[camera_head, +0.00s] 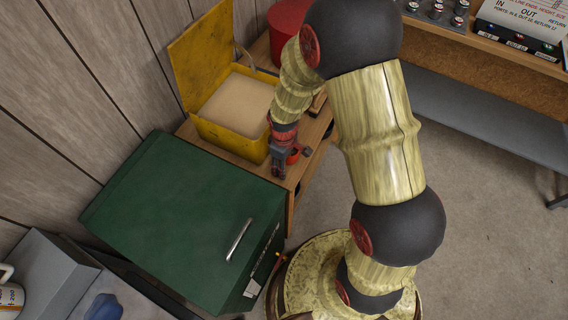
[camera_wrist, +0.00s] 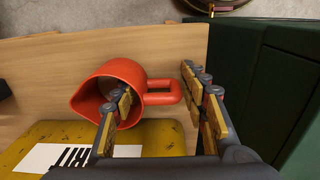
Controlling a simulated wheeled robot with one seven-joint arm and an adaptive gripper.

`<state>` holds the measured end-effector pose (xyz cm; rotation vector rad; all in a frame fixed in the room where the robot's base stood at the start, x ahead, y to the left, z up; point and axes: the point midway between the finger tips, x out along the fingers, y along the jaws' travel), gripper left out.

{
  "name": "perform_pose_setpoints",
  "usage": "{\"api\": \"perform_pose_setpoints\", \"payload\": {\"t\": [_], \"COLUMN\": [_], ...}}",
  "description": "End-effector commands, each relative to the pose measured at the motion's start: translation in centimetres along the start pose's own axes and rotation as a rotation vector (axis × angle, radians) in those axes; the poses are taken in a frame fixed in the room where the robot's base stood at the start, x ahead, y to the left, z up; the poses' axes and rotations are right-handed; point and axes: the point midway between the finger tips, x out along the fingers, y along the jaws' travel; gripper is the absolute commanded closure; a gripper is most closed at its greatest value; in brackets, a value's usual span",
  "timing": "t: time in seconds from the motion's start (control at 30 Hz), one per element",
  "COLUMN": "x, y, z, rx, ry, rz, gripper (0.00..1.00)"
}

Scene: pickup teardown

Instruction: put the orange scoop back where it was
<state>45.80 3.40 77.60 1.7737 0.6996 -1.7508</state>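The orange scoop (camera_wrist: 108,75) is a jug-like cup with a loop handle. In the wrist view it lies on the wooden surface with its mouth facing the camera. It shows partly in the head view (camera_head: 294,157), half hidden by my gripper (camera_head: 281,168). My gripper (camera_wrist: 158,88) is open at the scoop in the wrist view. Its left finger overlaps the scoop's mouth and seems to reach inside; its right finger is just beyond the handle. The scoop's near wall and handle lie between the fingers. I cannot tell whether either finger touches.
An open yellow box (camera_head: 229,141) with sand-coloured fill (camera_head: 238,101) stands behind on the wooden bench (camera_head: 297,175). A green cabinet (camera_head: 185,210) is close at front left. A red container (camera_head: 285,22) stands at the back. Open floor (camera_head: 490,220) lies right.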

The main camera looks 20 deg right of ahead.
Motion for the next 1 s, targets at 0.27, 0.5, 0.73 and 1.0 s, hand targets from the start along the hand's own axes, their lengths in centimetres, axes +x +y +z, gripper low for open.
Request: {"api": "perform_pose_setpoints", "payload": {"t": [0.27,0.5,0.73,1.0], "x": [0.0,-0.4,-4.0,-9.4], "y": [0.0,0.0,0.1,0.0], "z": [0.0,0.0,-0.1,-0.1], "rx": [0.000,0.000,0.000,0.000], "ry": [0.000,0.000,0.003,0.002], "rz": [0.000,0.000,0.003,0.002], "gripper": [0.44,0.44,0.44,0.44]}}
